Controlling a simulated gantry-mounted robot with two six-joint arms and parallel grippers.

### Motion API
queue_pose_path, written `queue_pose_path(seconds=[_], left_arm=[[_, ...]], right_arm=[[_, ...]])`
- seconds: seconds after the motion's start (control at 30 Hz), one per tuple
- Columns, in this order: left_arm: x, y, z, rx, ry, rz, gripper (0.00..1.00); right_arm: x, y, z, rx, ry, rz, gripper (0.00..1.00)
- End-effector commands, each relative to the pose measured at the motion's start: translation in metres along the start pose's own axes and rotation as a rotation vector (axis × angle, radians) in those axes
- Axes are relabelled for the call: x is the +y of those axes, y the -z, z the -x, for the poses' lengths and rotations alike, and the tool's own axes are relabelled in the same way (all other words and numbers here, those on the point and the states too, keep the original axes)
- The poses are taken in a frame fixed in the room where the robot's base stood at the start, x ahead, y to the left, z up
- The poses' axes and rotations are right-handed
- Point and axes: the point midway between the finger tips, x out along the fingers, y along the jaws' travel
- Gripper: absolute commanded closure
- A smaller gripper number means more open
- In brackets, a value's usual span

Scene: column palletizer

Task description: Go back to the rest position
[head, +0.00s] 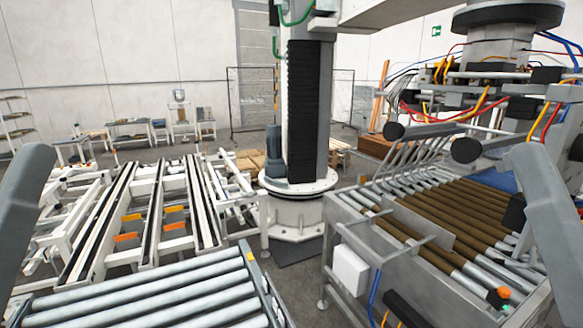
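A grey link of my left arm stands at the left edge of the head view, and a grey link of my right arm stands at the right edge. No loose object is seen in contact with the visible arm links.
A palletizer column (305,110) stands centrally on a round white base (298,210). A roller conveyor (150,302) lies front left, chain conveyors (122,215) behind it. Another roller conveyor (435,230) is at right, beneath the cabled palletizer head (490,70). Floor shows between conveyors.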

Motion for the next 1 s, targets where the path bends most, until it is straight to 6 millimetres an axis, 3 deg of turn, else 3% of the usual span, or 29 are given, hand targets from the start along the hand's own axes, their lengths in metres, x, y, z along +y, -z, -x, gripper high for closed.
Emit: queue_pose_path(seconds=[0.03,0.3,0.4,0.53,1.0], left_arm=[[0.0,0.035,-0.038,0.0,0.0,0.0,0.5],[-0.001,0.119,-0.13,0.0,0.0,0.0,0.5],[-0.001,0.139,-0.15,0.0,0.0,0.0,0.5],[-0.001,0.149,-0.162,0.0,0.0,0.0,0.5],[-0.001,0.147,-0.159,-0.001,0.0,0.0,0.5]], right_arm=[[0.0,0.035,-0.038,0.0,0.0,0.0,0.29],[0.0,0.119,-0.13,0.0,0.001,0.001,0.29],[0.0,0.139,-0.151,0.0,0.001,0.001,0.29],[0.0,0.149,-0.162,0.0,0.001,0.001,0.29],[0.0,0.147,-0.159,0.0,0.001,0.001,0.29]])
